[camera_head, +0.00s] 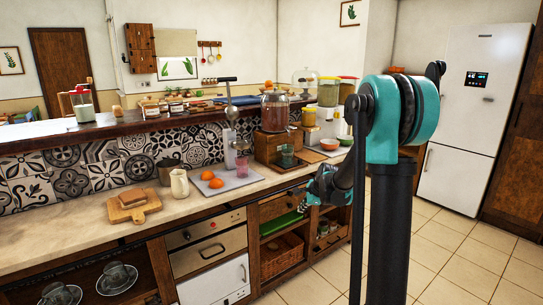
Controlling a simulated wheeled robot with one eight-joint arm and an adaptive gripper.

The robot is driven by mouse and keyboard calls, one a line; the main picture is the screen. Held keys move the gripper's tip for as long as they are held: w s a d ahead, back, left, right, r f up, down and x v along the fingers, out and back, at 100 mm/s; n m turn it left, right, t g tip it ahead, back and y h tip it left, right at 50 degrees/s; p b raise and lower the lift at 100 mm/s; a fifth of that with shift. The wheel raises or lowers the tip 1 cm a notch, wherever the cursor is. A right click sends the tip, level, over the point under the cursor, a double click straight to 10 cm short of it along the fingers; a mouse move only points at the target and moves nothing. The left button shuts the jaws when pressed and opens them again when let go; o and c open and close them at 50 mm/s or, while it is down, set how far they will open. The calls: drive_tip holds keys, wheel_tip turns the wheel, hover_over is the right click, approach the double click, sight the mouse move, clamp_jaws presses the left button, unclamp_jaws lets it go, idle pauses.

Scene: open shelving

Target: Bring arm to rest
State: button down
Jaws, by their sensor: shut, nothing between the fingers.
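My arm stands at the right of the head view, with a black column, teal joints and a black link hanging down. My gripper (305,204) is at the end of the folded arm, in front of the counter's cabinets. It is small and dark here, shut and empty. It is apart from the objects on the counter. Its fingertips point down and left, near the open shelf (276,224) below the counter.
A fridge (473,120) stands at right. Tiled floor (450,255) is clear right of my column.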

drive_tip(key=s+d+f+n+h, duration=0.1)
drive_tip(key=s+d+n, duration=0.1)
drive_tip(key=s+n, duration=0.4)
drive_tip(key=s+d+f+n+g+h, duration=0.1)
drive_tip(key=s+n, duration=0.4)
drive_tip(key=s, duration=1.2)
drive_tip(key=s+d+f+n+h, duration=0.1)
drive_tip(key=s+n, duration=0.5)
drive_tip(key=s, duration=0.6)
drive_tip(key=shift+s+d+f+n+g, duration=0.25)
drive_tip(key=shift+d+f, duration=0.3)
drive_tip(key=shift+d, duration=0.55)
